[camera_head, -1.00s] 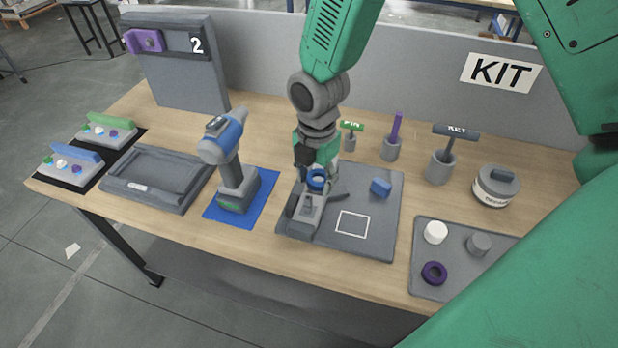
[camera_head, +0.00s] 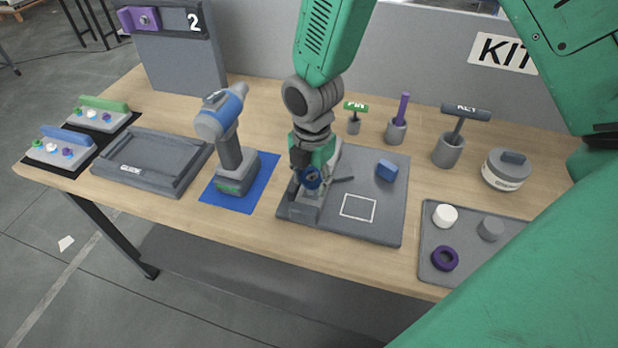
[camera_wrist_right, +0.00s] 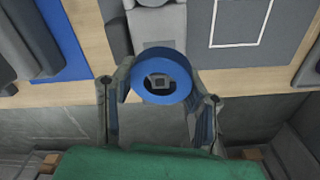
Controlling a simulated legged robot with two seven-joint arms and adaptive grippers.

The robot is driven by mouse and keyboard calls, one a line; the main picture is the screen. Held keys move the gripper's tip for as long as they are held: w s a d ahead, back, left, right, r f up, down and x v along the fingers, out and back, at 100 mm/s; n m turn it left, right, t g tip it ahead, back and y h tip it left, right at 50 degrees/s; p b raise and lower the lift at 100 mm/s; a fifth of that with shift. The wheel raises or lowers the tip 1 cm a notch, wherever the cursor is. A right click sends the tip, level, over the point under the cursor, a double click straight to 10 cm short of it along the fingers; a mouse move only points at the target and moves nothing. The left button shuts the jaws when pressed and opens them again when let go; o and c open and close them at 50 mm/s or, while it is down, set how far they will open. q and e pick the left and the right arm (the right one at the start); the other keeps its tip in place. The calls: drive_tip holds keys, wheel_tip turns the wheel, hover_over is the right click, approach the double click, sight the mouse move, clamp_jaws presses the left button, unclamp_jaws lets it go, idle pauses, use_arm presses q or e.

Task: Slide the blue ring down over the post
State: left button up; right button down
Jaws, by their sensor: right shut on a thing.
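My right gripper (camera_head: 311,172) is shut on the blue ring (camera_head: 311,184), above the grey fixture (camera_head: 305,208) on the dark grey mat. In the right wrist view the blue ring (camera_wrist_right: 162,99) sits between the two fingers (camera_wrist_right: 160,88). Through its hole a small square grey top (camera_wrist_right: 160,82) shows, apparently the post. It looks roughly centred in the hole. The lower part of the post is hidden by the ring and gripper, so I cannot tell whether the ring is around it or just above it. My left gripper is not in view.
A drill (camera_head: 233,165) stands close on the left. Holders with tools stand behind, and a tray (camera_head: 432,262) with small parts lies at the right.

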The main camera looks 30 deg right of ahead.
drive_tip(key=shift+s+a+r, duration=0.1)
drive_tip(key=shift+a, duration=0.6)
drive_tip(key=c, duration=0.9)
unclamp_jaws()
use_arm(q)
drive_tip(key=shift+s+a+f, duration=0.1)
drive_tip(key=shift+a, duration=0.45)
use_arm(e)
drive_tip(key=shift+d, duration=0.1)
drive_tip(key=shift+o, duration=0.6)
drive_tip(key=o, duration=0.4)
drive_tip(key=shift+d, duration=0.15)
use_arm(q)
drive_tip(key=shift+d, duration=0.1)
use_arm(e)
drive_tip(key=shift+r, duration=0.15)
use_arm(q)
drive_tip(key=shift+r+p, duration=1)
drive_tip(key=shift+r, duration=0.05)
use_arm(e)
drive_tip(key=shift+r, duration=0.8)
